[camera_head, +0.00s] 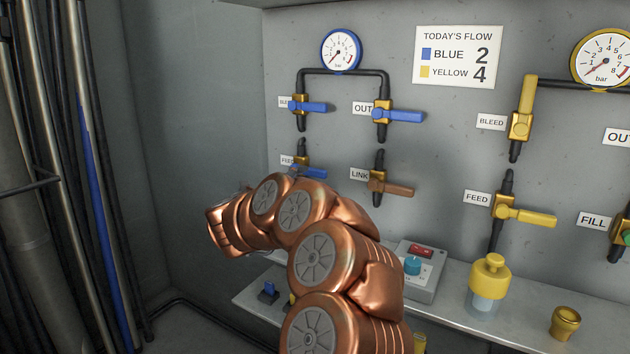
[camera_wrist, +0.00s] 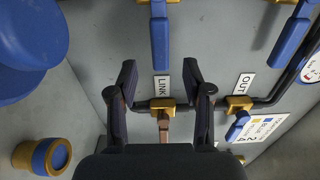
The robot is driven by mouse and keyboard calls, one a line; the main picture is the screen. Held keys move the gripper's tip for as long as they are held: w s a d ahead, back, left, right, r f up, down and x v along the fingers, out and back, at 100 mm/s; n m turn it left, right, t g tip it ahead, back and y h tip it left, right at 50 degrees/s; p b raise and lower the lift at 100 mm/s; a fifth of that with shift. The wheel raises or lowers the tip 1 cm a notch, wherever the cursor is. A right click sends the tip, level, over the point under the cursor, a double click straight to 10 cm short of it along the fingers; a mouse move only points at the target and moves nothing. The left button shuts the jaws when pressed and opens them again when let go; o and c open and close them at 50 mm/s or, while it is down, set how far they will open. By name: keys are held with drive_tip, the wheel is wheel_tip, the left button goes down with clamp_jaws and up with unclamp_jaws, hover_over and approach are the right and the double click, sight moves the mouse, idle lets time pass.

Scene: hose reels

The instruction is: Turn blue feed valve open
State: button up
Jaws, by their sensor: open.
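The blue feed valve has a gold body (camera_head: 302,160) on the back wall and a blue lever (camera_head: 314,172) lying sideways, pointing right. My arm partly covers its surroundings in the head view. In the wrist view, which is turned on its side, the blue lever (camera_wrist: 160,42) runs down from the top edge and ends just above the LINK label. My gripper (camera_wrist: 159,72) is open and empty, its fingers spread on either side of the lever's line. I cannot tell how near the lever is in depth. The head view hides my fingers almost wholly behind my arm.
The link valve's brown lever (camera_head: 392,189) is right of the feed valve. The blue bleed (camera_head: 313,107) and out levers (camera_head: 406,116) are above, also sideways. A yellow feed valve (camera_head: 507,212) is farther right. A shelf below holds a switch box (camera_head: 420,288) and a yellow-topped bottle (camera_head: 489,280).

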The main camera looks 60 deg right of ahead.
sight(313, 173)
drive_tip(key=shift+w+d+b, duration=0.2)
drive_tip(key=shift+d+b, duration=0.25)
drive_tip(key=shift+d, duration=3.35)
clamp_jaws()
